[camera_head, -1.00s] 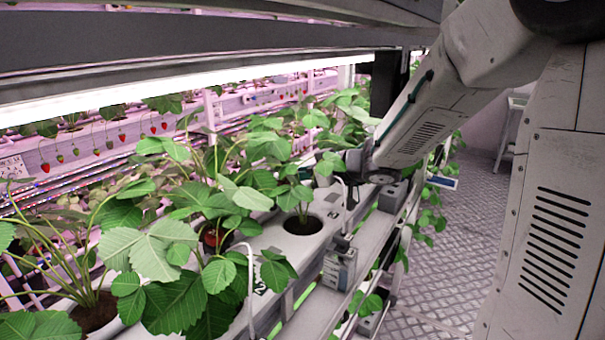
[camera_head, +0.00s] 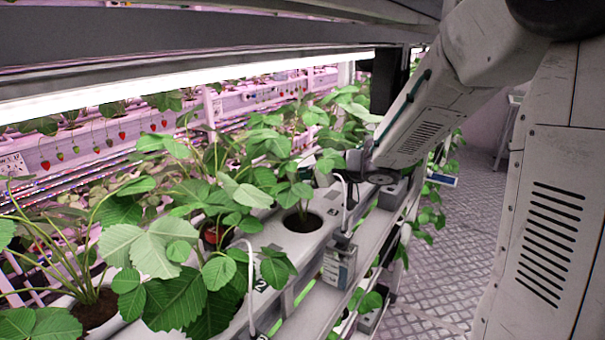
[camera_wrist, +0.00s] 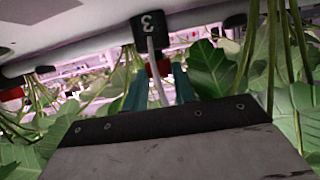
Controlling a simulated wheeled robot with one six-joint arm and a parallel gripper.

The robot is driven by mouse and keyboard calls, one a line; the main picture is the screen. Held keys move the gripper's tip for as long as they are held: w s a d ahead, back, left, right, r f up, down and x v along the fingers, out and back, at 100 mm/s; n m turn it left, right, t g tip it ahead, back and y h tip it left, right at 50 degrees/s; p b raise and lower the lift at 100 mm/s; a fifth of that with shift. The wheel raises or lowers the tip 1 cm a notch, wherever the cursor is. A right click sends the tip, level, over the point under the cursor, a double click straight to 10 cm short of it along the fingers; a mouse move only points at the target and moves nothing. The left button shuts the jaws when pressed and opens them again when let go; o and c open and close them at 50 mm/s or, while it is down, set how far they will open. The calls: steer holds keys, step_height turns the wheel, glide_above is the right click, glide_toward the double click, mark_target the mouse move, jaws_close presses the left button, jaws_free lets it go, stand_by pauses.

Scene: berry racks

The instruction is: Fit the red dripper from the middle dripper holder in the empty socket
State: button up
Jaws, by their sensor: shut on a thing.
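In the wrist view the two teal fingers of my gripper (camera_wrist: 160,86) rise from its dark front edge. They are shut on a small piece, mostly hidden, that looks like the red dripper (camera_wrist: 156,69); red shows at the fingertips. A thin white tube (camera_wrist: 152,55) runs between the fingers, in front of a dark tag (camera_wrist: 148,30) marked 3, which appears upside down. In the head view my fingers are hidden by leaves and my wrist. I cannot make out the dripper holder or the empty socket.
The white gutter (camera_head: 268,240) carries potted strawberry plants (camera_head: 165,245), with leaves crowding around my wrist. A pot (camera_head: 303,222) sits in it in front of my wrist. White tubes (camera_head: 249,285) arch over its edge. A grey box (camera_head: 338,266) hangs on its side. The aisle floor (camera_head: 465,225) is clear.

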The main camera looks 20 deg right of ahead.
steer(key=shift+f, duration=0.2)
steer(key=shift+f, duration=0.1)
steer(key=o, duration=1.5)
steer(key=shift+f, duration=0.1)
